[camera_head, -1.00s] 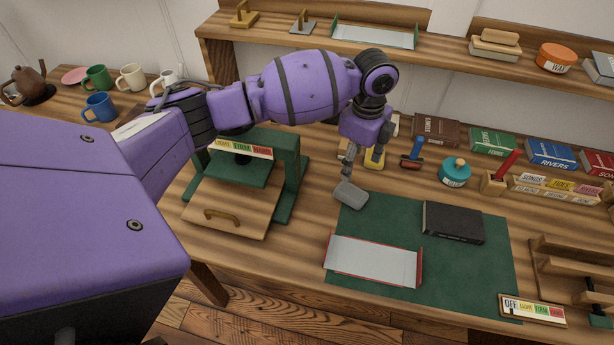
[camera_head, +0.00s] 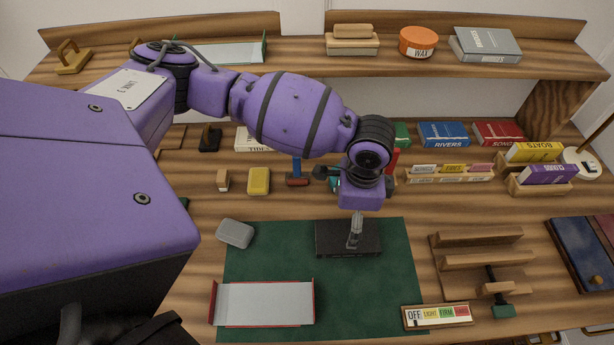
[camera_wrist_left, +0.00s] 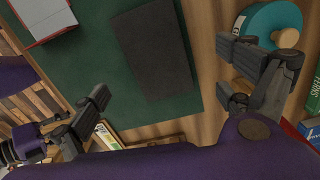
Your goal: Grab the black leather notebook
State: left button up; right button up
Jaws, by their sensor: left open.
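The black leather notebook (camera_head: 330,240) lies flat on the green mat (camera_head: 385,285), near the mat's back edge. My left gripper (camera_head: 355,232) points down above it and covers part of it in the head view. In the left wrist view the notebook (camera_wrist_left: 152,50) is a dark rectangle, and the fingers of my left gripper (camera_wrist_left: 165,85) are spread wide with nothing between them. I cannot tell the exact height above the cover. My right gripper is not in view.
A grey block (camera_head: 235,233) sits at the mat's back left corner. A red-edged tray (camera_head: 264,303) lies at the front left. A label strip (camera_head: 437,316) and a wooden rack (camera_head: 483,262) are to the right. Books and tools line the back.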

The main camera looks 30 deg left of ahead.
aim_at(348, 235)
pick_arm(q)
jog(key=shift+w+d+n, duration=0.1)
jog(key=shift+w+n, duration=0.05)
jog(key=shift+n, duration=0.35)
jog(key=shift+s+a+f, duration=0.2)
jog(key=shift+s+f, duration=0.7)
jog(key=shift+s, duration=0.05)
jog(key=f, duration=0.3)
jog(key=w+f, duration=0.1)
jog(key=shift+d+f, duration=0.25)
jog(key=shift+f, duration=0.55)
jog(key=shift+c, duration=1.2)
jog(key=shift+w, duration=0.1)
jog(key=c, duration=1.2)
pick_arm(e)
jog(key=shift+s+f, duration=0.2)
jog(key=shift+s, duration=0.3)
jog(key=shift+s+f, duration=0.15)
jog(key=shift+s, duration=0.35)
pick_arm(q)
jog(key=shift+o, duration=0.2)
jog(key=shift+r, duration=0.1)
